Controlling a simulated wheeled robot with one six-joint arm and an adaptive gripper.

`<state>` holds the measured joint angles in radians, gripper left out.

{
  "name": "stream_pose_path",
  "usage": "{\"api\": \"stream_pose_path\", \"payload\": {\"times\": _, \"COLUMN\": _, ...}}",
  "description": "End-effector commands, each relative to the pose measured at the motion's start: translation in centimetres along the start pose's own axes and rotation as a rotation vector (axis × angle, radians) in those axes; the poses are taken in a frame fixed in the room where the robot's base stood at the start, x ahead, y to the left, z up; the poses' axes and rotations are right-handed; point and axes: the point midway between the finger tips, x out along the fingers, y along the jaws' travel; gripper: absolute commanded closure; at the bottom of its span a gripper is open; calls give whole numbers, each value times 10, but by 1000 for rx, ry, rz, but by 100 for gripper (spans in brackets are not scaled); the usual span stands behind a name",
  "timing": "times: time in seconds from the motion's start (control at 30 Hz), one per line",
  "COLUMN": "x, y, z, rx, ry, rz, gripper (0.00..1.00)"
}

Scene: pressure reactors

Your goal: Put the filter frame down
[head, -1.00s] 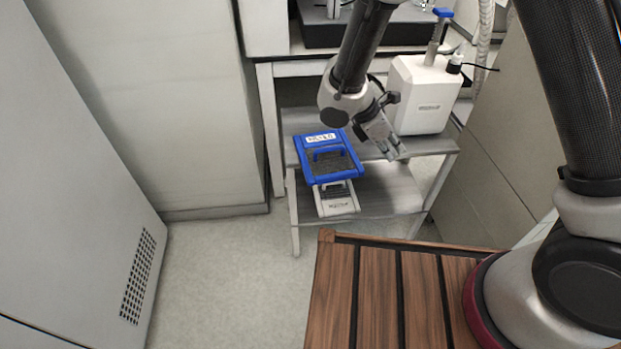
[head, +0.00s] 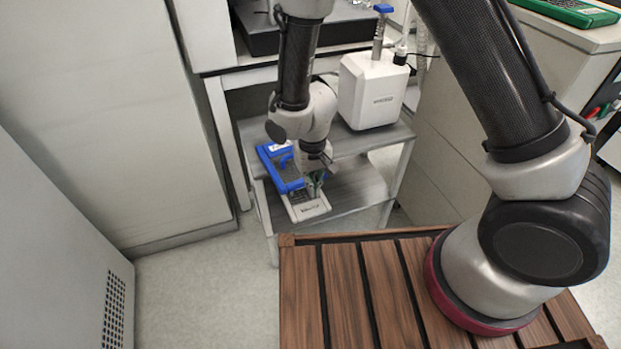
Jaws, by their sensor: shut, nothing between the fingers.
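A blue frame with a white label and a dark inner panel, which looks like the filter frame (head: 266,160), is at the left end of the grey shelf stand. My arm covers part of its right side. My gripper (head: 317,186) is shut and points down just to the right of the blue frame. I cannot tell whether its fingertips touch the frame.
A white and grey device (head: 310,210) shows below the blue frame. A white box-shaped pump (head: 374,95) stands on the upper shelf (head: 366,138) to the right. Cabinets stand at left and right, with clear floor (head: 200,290) at front left.

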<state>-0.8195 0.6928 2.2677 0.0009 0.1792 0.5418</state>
Motion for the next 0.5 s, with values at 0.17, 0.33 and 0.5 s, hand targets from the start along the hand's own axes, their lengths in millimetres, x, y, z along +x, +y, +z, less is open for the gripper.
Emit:
{"api": "stream_pose_path", "payload": {"times": 0.17, "x": 41, "y": 1, "z": 2, "rx": -2, "ry": -6, "rz": 4, "gripper": 100}}
{"api": "stream_pose_path", "payload": {"times": 0.33, "x": 64, "y": 0, "z": -10, "rx": 0, "ry": 2, "rz": -1, "gripper": 100}}
{"api": "stream_pose_path", "payload": {"times": 0.5, "x": 63, "y": 0, "z": -31, "rx": -1, "ry": 1, "rz": 0, "gripper": 100}}
